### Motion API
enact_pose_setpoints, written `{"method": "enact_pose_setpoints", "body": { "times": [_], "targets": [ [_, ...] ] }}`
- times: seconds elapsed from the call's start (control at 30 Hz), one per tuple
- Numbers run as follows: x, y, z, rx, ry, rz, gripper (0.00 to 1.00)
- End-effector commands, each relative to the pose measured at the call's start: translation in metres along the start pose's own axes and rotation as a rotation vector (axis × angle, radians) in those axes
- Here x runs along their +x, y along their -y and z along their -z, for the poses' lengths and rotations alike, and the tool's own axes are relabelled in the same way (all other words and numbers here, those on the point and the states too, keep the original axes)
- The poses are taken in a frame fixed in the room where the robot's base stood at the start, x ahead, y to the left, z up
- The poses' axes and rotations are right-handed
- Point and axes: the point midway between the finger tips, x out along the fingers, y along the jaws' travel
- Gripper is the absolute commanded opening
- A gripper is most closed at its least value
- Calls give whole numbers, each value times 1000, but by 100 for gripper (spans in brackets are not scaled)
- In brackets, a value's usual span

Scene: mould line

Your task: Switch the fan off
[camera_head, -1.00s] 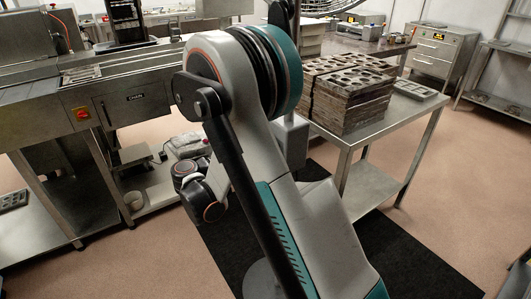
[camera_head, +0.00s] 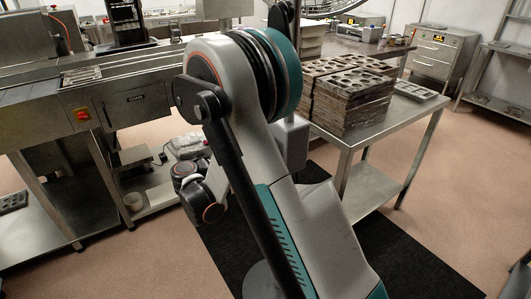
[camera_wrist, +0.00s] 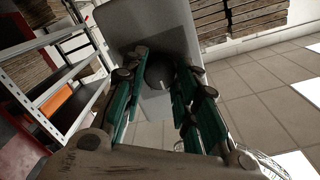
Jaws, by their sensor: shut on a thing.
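My gripper (camera_wrist: 162,62) shows in the wrist view, with its green fingers on either side of a dark round knob-like thing (camera_wrist: 160,74). It is shut on this thing, which stands in front of a pale grey panel (camera_wrist: 165,20). Whether this thing is the fan's switch I cannot tell. Thin curved wires (camera_wrist: 262,165) show at the lower right of the wrist view; I cannot tell whether they belong to the fan.
A steel line (camera_head: 60,85) with a red switch (camera_head: 82,114) stands at the left. A steel table (camera_head: 372,146) with stacked moulds (camera_head: 345,105) stands at the right. The wrist view shows a rack (camera_wrist: 65,75) and tiled floor (camera_wrist: 265,95).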

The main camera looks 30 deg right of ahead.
Motion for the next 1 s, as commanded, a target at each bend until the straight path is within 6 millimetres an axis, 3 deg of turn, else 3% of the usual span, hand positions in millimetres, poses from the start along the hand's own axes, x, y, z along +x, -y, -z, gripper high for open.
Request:
{"method": "enact_pose_setpoints", "body": {
  "times": [0.1,0.13,0.2,0.67,1.0],
  "targets": [
    [0,0,0,0,1,0,4],
    [0,0,0,0,1,0,32],
    [0,0,0,0,1,0,48],
    [-8,0,0,1,1,2,49],
    [-72,1,-1,0,2,3,49]
  ]
}}
